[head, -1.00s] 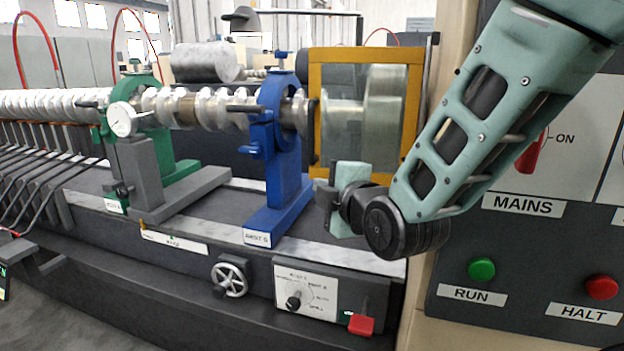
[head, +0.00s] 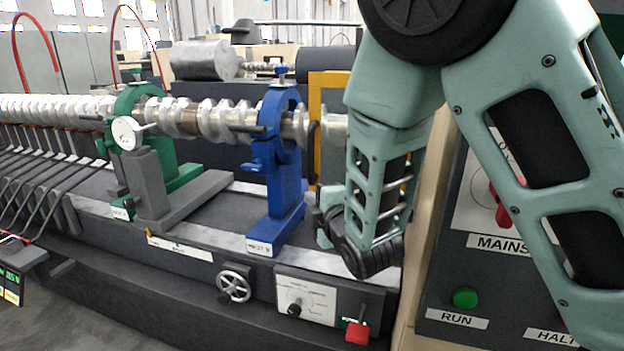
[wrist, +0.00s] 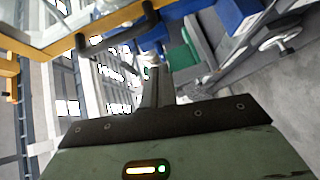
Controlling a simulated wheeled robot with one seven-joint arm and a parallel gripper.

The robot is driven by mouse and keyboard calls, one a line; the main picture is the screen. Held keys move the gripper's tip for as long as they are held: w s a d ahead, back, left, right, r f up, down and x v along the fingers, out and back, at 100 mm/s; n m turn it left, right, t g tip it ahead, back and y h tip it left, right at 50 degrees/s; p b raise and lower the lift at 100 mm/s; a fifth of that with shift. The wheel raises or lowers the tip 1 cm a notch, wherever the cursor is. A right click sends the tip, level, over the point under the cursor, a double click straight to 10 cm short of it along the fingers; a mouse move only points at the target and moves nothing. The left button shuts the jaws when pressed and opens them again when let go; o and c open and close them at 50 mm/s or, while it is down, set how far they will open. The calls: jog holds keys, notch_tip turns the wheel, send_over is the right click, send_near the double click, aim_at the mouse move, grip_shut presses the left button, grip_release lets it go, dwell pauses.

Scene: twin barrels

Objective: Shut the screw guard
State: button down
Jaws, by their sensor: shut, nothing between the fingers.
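The screw guard (head: 330,90) is a clear panel in a yellow frame, at the right end of the shaft in the head view. My arm hides most of it, and I cannot tell how far it stands open. Its dark handle (head: 314,150) runs upright along the left edge. In the wrist view the yellow frame (wrist: 62,44) and the dark handle (wrist: 118,36) are at the top left. My gripper (wrist: 156,72) is shut and empty, with its fingertips apart from the handle in that picture. In the head view my gripper (head: 318,218) is low beside the guard, partly hidden.
A blue rest (head: 275,170) stands left of the guard, and a green rest (head: 150,140) with a dial gauge is farther left. A handwheel (head: 234,286), a selector panel (head: 305,298) and a red tab (head: 357,332) are on the front below. The RUN button (head: 465,298) is at the right.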

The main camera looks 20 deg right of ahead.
aim_at(309, 182)
jog(key=w+d+f+p, duration=0.1)
jog(key=w+d+p, duration=0.1)
jog(key=w, duration=0.5)
jog(key=shift+w, duration=0.15)
jog(key=shift+f, duration=0.1)
jog(key=shift+w+d+b, duration=0.3)
jog(key=shift+w+b, duration=0.15)
jog(key=shift+w, duration=0.45)
jog(key=shift+r, duration=0.2)
